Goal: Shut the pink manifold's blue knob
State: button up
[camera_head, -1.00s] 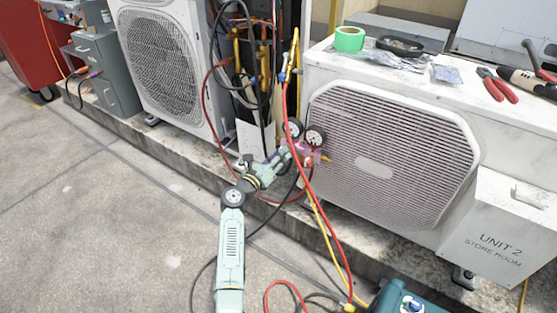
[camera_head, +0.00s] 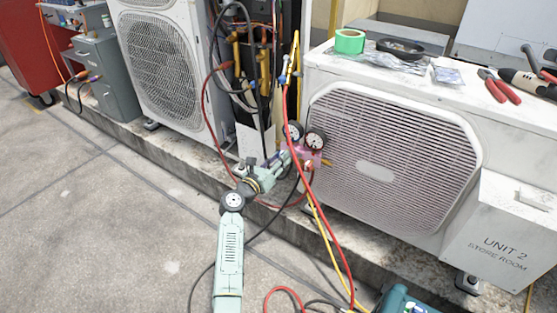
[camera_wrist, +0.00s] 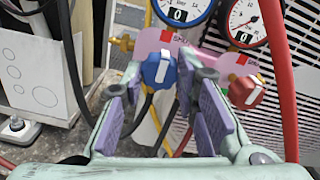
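The pink manifold (camera_wrist: 185,45) hangs in front of the right condenser and carries two round gauges. It also shows in the head view (camera_head: 310,158), partly behind my gripper. Its blue knob (camera_wrist: 158,69) has a white stripe that looks roughly upright in the wrist view. A red knob (camera_wrist: 246,91) sits to its right. My gripper (camera_wrist: 161,88) is open and empty, its purple-padded fingers either side of the blue knob in the picture. The right fingertip appears close to the knob; contact is unclear. In the head view my gripper (camera_head: 274,170) is at the manifold's left.
Red and yellow hoses (camera_head: 325,225) hang below the manifold; a thick red hose (camera_wrist: 281,75) passes right of my gripper. The right condenser (camera_head: 395,155) stands close behind. A teal case (camera_head: 402,301) is at the lower edge. Open floor (camera_head: 110,235) lies left.

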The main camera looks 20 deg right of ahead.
jog(key=o, duration=0.4)
notch_tip(320, 180, up, 10)
dwell(0.6)
